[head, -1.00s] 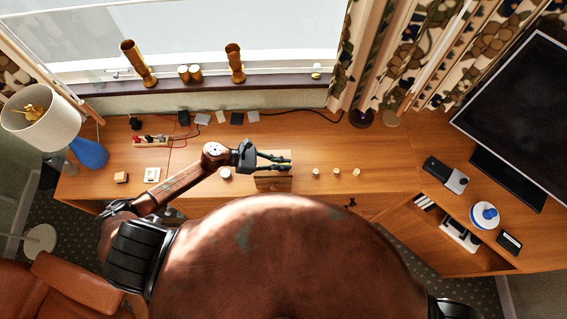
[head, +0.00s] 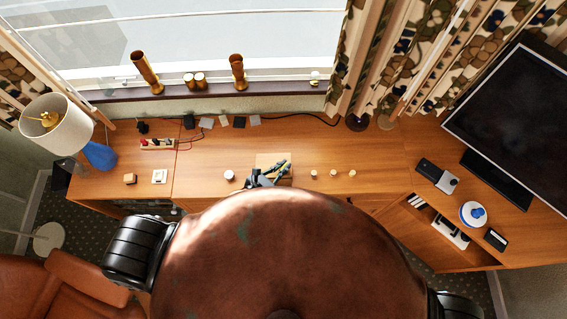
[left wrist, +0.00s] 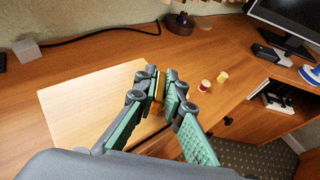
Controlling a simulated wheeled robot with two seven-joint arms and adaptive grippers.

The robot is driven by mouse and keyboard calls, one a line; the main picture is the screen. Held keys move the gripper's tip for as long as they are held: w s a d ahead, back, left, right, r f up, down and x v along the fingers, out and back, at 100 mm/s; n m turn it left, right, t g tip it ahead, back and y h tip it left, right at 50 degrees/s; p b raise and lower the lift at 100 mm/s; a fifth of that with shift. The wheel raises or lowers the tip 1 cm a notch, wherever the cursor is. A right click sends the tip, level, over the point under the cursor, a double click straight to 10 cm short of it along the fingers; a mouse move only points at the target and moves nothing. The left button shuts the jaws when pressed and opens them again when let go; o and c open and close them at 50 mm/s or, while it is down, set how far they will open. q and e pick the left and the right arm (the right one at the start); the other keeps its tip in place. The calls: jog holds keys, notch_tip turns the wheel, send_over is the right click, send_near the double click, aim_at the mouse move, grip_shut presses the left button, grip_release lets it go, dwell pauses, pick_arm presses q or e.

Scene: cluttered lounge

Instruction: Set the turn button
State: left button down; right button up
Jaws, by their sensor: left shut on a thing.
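A pale wooden board (head: 268,157) lies on the desk in front of me, and it fills the left middle of the left wrist view (left wrist: 85,105). My left gripper (head: 282,169) is over the board, partly hidden by my body in the head view. In the left wrist view its green-padded fingers (left wrist: 160,88) are closed on a small yellow-brown piece, seemingly the turn button (left wrist: 159,84), by the board's right edge. Most of the piece is hidden by the fingertips, so I cannot tell its angle or contact with the board. My right gripper is out of view.
Several small spools (head: 333,173) stand on the desk right of the board. A white round item (head: 229,175) is to its left. Cables and small dark and pale squares (head: 222,121) lie at the back. The desk between them is clear.

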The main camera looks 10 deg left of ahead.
pick_arm(q)
jog(key=shift+d+r+n+t+y+p, duration=0.15)
jog(key=shift+n+t+y+p, duration=0.25)
jog(key=shift+n+y+p, duration=0.45)
jog(key=n+y, duration=0.3)
jog(key=shift+t+p, duration=0.4)
jog(key=shift+n+y, duration=1.85)
jog(key=shift+y, duration=0.6)
jog(key=shift+g, duration=0.3)
jog(key=c, duration=2)
grip_release()
jog(key=shift+c, duration=0.2)
jog(key=shift+s, duration=0.1)
